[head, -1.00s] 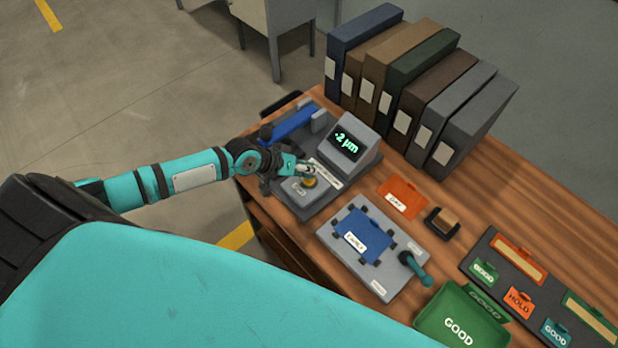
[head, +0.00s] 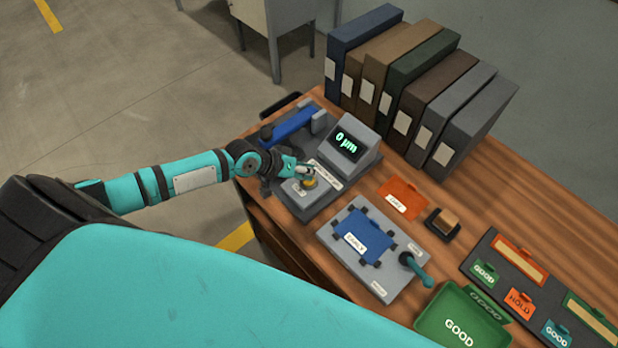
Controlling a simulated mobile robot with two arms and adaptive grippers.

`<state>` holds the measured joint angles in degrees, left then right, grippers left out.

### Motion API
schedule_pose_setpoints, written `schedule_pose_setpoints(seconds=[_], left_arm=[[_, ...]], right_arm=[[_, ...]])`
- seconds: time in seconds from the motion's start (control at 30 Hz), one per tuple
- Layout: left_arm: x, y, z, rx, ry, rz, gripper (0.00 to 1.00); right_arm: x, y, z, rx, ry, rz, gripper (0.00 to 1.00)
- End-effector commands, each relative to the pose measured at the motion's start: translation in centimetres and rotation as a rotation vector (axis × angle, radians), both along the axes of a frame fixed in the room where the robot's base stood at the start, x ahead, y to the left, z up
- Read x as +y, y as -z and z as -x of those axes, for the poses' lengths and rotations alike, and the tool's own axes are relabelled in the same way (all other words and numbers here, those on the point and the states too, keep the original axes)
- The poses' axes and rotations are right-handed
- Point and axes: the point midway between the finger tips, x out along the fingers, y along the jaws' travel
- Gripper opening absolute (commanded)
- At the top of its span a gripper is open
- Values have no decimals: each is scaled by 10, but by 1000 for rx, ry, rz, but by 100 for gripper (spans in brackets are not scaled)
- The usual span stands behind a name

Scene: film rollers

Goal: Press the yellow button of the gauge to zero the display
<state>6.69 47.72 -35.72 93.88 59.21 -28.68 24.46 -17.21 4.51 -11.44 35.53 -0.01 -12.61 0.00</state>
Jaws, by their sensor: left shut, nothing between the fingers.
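The grey gauge (head: 322,203) stands at the left end of the wooden desk. Its display (head: 346,142) reads 0 µm in green. The yellow button (head: 310,183) is on the gauge's low front part, partly covered by my gripper. My left gripper (head: 308,174) is shut and empty, with its fingertips at the button; I cannot tell exactly how far the button is pressed. A blue part (head: 290,126) lies at the back left of the gauge. My right gripper is not in view.
A grey fixture with a blue plate (head: 364,236) and a teal-handled lever (head: 415,268) sits right of the gauge. An orange tag (head: 403,198), a green GOOD tray (head: 463,318) and a dark tag rack (head: 520,282) lie further right. Several binders (head: 420,85) stand behind.

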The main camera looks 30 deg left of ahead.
Motion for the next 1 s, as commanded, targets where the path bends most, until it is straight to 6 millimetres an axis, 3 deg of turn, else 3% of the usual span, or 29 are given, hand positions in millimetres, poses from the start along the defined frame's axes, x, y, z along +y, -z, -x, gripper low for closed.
schedule_pose_setpoints(seconds=[0.23,0.67,1.0], left_arm=[[-1,-15,1,2,0,0,0],[0,-18,1,1,1,0,0],[0,-51,1,1,1,0,0]], right_arm=[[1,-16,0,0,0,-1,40],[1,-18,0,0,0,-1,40],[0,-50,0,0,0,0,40]])
